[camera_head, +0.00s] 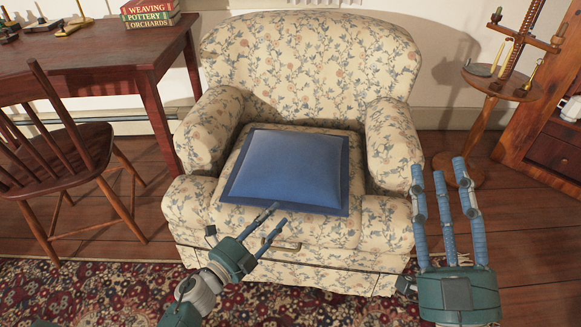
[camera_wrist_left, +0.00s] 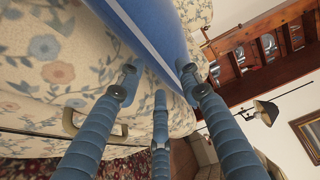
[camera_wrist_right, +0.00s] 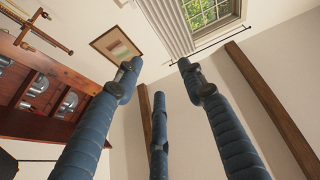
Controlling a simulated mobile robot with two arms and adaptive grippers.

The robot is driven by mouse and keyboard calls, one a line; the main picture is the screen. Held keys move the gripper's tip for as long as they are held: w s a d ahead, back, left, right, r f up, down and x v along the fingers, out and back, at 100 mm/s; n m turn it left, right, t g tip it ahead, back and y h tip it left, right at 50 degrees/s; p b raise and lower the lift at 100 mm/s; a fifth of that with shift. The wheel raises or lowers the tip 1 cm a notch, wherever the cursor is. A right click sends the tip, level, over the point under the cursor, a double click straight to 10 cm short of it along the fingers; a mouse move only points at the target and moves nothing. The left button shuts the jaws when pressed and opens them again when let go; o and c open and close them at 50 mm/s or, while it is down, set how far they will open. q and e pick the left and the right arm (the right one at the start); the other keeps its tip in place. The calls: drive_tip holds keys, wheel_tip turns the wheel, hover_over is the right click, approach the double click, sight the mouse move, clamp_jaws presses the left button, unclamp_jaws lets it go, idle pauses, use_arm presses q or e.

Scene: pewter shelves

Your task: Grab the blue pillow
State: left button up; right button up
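The blue pillow (camera_head: 290,166), with a darker border, lies flat on the seat of a floral armchair (camera_head: 310,55). My left gripper (camera_head: 275,215) is at the pillow's front edge. In the left wrist view the pillow (camera_wrist_left: 152,30) reaches in between the spread fingertips (camera_wrist_left: 158,85); whether they touch it is hard to tell. The left fingers are apart and not closed on it. My right gripper (camera_head: 442,180) is raised in front of the chair's right arm, open and empty. The right wrist view shows its spread fingers (camera_wrist_right: 157,90) against the wall.
A wooden chair (camera_head: 55,160) and a desk (camera_head: 120,50) with stacked books (camera_head: 150,12) stand to the left. A small round stand (camera_head: 500,82) and a wooden cabinet (camera_head: 550,130) stand to the right. A patterned rug (camera_head: 100,295) covers the floor in front.

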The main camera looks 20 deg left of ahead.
use_arm(q)
drive_tip(key=x, duration=0.3)
drive_tip(key=shift+a, duration=0.1)
use_arm(e)
drive_tip(key=s+r, duration=0.1)
drive_tip(key=r+t, duration=0.1)
drive_tip(key=shift+s+r+t, duration=0.3)
drive_tip(key=shift+s+r, duration=0.05)
drive_tip(key=shift+s, duration=0.05)
use_arm(q)
drive_tip(key=shift+c, duration=0.3)
clamp_jaws()
drive_tip(key=shift+r, duration=0.1)
